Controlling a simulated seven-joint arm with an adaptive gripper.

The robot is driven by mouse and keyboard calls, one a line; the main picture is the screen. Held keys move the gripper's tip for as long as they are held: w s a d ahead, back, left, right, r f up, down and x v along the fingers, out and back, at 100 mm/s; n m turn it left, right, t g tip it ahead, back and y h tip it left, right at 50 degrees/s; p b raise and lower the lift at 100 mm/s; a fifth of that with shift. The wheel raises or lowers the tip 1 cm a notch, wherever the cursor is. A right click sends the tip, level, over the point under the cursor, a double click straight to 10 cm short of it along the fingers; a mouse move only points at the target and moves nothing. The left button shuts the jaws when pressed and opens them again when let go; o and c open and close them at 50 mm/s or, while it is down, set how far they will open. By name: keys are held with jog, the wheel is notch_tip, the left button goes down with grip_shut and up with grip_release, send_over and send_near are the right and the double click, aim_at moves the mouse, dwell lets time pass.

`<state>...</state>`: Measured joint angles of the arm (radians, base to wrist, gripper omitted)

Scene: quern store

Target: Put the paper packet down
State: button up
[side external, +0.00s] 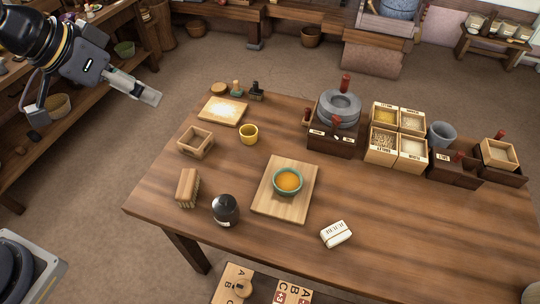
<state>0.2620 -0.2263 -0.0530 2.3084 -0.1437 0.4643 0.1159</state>
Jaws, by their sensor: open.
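A small white paper packet (336,233) with dark lettering lies on the wooden table near its front edge, right of the cutting board. Nothing touches it. My gripper (150,96) is at the upper left, raised and well away from the packet, beyond the table's left side. It is open, and nothing shows between its fingers.
A wooden board (268,200) holds a green bowl (288,182) of orange contents. A dark round jar (225,209), brush (188,187), open wooden box (195,142) and yellow cup (249,134) stand left. A quern (339,110) and grain boxes (383,140) stand behind. Bare table surrounds the packet.

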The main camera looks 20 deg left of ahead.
jog(key=s+a+r+n+y, duration=0.1)
jog(key=s+a+n+y, duration=0.1)
jog(key=s+a, duration=1)
jog(key=shift+s+r+n+g+y, duration=0.3)
jog(key=shift+s+r+n, duration=0.1)
jog(key=shift+n, duration=0.5)
